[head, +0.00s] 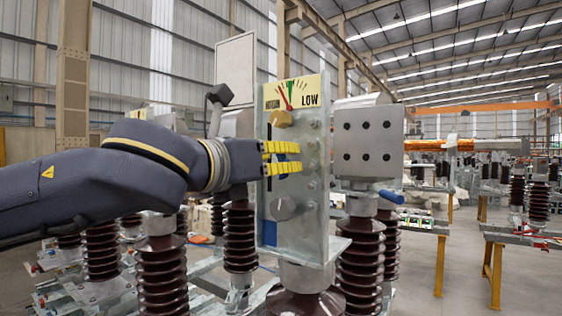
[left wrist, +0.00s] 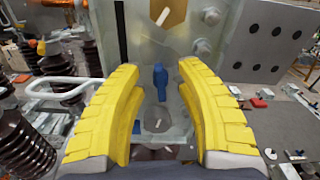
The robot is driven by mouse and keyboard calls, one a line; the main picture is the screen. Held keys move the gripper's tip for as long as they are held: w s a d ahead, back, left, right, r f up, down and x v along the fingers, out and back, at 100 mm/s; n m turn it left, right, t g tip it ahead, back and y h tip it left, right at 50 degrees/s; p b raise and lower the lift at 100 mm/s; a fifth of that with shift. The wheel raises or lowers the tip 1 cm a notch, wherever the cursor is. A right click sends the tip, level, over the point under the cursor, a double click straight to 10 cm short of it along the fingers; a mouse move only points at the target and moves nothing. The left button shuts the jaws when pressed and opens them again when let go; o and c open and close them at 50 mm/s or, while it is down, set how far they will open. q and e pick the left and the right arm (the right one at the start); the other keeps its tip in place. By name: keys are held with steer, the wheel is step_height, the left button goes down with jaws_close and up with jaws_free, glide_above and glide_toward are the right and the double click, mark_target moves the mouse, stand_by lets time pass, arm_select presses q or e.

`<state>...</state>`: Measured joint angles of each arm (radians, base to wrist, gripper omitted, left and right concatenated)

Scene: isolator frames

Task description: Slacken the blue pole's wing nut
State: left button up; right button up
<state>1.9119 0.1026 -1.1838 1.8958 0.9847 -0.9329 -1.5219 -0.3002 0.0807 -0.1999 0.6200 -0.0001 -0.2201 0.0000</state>
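An upright metal plate (head: 312,215) stands in the middle of the head view, with a brass knob (head: 280,118) high and a grey round knob (head: 283,208) low. My left gripper (head: 281,158) is at the plate between these knobs. In the left wrist view its yellow fingers (left wrist: 160,105) are spread apart. A small blue upright piece (left wrist: 160,82), perhaps the wing nut, shows between them; I see no contact. The grey knob (left wrist: 158,121) is below it and the brass piece (left wrist: 168,14) above. My right gripper is not in view.
A gauge plate (head: 291,95) with a red and a green pointer tops the metal plate. A drilled block (head: 367,140) is to its right, with a short blue cylinder (head: 390,197) below. Brown ribbed insulators (head: 161,275) stand below the arm. Bolt heads (left wrist: 204,47) line the plate.

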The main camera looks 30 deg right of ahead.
arm_select(q)
steer(key=shift+w+d, duration=0.25)
steer(key=shift+d, duration=0.35)
jaws_close()
